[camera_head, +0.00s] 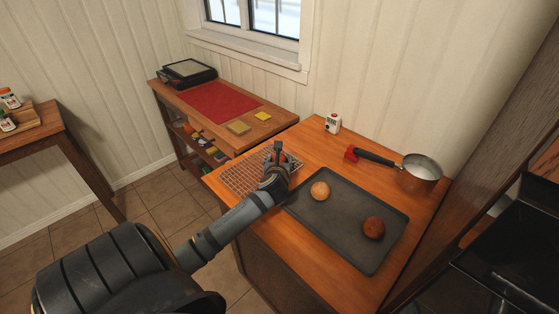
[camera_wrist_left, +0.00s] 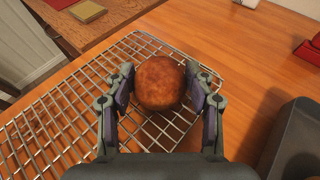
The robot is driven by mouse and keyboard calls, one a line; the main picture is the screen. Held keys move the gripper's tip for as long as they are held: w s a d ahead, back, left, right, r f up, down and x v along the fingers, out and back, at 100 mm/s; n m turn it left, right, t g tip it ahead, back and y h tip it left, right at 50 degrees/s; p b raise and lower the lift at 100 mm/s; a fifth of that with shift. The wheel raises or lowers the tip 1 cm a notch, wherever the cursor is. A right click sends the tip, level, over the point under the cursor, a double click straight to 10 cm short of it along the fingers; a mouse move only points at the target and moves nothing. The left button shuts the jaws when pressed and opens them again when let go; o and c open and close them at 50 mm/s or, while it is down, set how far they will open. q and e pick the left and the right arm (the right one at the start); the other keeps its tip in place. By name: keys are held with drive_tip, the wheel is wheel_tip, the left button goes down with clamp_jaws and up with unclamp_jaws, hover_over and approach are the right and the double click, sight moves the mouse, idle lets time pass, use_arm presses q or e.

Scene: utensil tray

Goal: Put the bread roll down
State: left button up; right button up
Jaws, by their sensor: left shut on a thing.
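A brown bread roll (camera_wrist_left: 158,84) sits between the two fingers of my left gripper (camera_wrist_left: 159,90) in the left wrist view, and the gripper is shut on it. The roll is over the wire rack (camera_wrist_left: 60,125); I cannot tell whether it touches the wires. In the head view my left gripper (camera_head: 280,162) is over the right part of the rack (camera_head: 238,181), and it hides the held roll. A lighter roll (camera_head: 320,190) and a dark brown roll (camera_head: 373,227) lie on a dark baking tray (camera_head: 340,222). My right gripper is not in view.
The tray lies right beside the rack. A saucepan (camera_head: 420,170) with a red-ended handle and a white timer (camera_head: 333,123) stand behind the tray. A side table holds a red mat (camera_head: 220,101), a black appliance (camera_head: 186,72) and two small squares (camera_head: 238,127).

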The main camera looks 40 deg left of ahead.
use_arm(q)
drive_tip(key=shift+f, duration=0.1)
drive_tip(key=o, duration=0.8)
drive_tip(key=shift+r, duration=0.2)
drive_tip(key=b+v, duration=0.1)
drive_tip(key=v, duration=1.1)
drive_tip(key=shift+s+f, duration=0.1)
